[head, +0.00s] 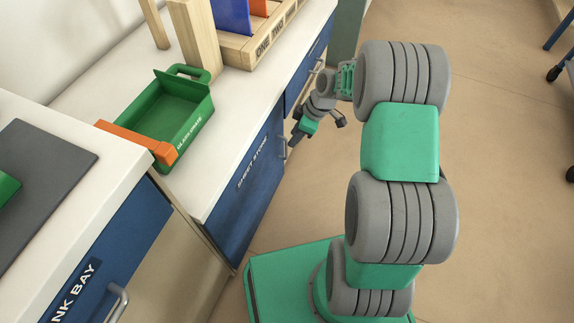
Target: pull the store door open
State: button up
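The store door (243,195) is a blue panel lettered "SHEET STORE" on the front of the white counter. It looks shut, flush with the cabinet front. Its grey bar handle (284,148) is near the door's far edge. My gripper (317,134) is beside the handle, on the floor side of the door front. Its two dark fingers are spread apart, with nothing seen between them. The left finger is close to the handle; I cannot tell whether they touch.
A green glass waste bin (195,118) and a wooden rack (238,52) stand on the white counter (100,76). An orange bar (138,142) lies by the bin. A nearer blue door (100,262) has a handle (118,303).

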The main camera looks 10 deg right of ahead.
aim_at(286, 157)
jog(key=b+x, duration=0.2)
jog(key=x, duration=0.6)
jog(key=shift+f+b, duration=0.3)
jog(key=shift+b, duration=0.05)
grip_shut()
jog(key=shift+s, duration=0.1)
dwell(0.8)
